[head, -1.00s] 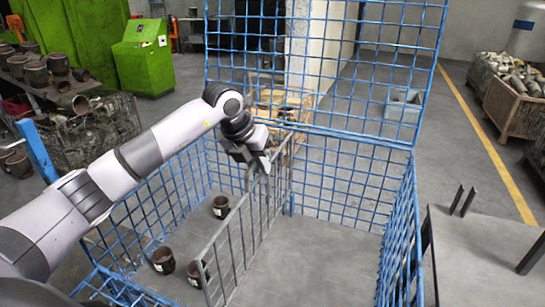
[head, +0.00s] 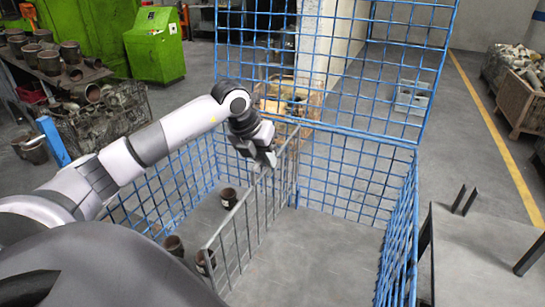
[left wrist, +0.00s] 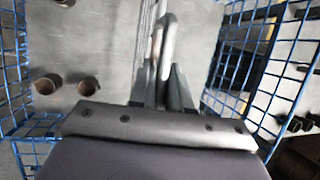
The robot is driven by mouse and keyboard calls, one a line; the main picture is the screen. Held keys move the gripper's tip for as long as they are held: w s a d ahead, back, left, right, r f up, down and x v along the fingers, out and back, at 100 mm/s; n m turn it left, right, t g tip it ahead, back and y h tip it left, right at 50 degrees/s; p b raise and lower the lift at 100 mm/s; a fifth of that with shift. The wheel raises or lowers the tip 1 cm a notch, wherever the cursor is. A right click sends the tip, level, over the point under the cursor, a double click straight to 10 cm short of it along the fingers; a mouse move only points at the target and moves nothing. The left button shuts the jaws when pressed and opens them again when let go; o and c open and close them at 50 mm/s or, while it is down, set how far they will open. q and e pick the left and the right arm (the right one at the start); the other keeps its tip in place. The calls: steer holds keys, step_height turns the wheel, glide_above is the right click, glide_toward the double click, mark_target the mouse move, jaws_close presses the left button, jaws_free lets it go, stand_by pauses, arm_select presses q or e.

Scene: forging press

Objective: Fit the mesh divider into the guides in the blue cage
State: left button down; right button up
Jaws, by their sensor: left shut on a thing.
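The grey mesh divider (head: 247,222) stands roughly upright inside the blue cage (head: 352,178), running from the near side toward the back wall. My left gripper (head: 265,162) is shut on its top edge toward the far end. In the left wrist view, the fingers (left wrist: 166,88) close around a light grey bar of the divider (left wrist: 166,40), seen nearly edge-on from above. I cannot make out the guides or whether the divider's ends sit in them. The divider's lower near end is hidden by a dark grey part of mine. My right gripper is out of view.
Rusty cups stand on the cage floor left of the divider, one farther back (head: 229,198) and two nearer (head: 174,245) (head: 205,262). The floor right of the divider is clear. A tall blue mesh panel (head: 330,60) rises at the back. A grey table (head: 480,250) stands at the right.

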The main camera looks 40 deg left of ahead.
arm_select(q)
glide_above(269, 197)
steer(key=s, duration=0.1)
steer(key=shift+a+f, duration=0.1)
steer(key=shift+f, duration=2.45)
steer(key=shift+f+b, duration=1.75)
steer(key=shift+f, duration=1)
steer(key=c, duration=1)
jaws_free()
steer(key=shift+o, duration=1)
steer(key=shift+s+f, duration=0.1)
steer(key=shift+f, duration=0.15)
steer(key=o, duration=0.3)
steer(key=shift+r, duration=0.1)
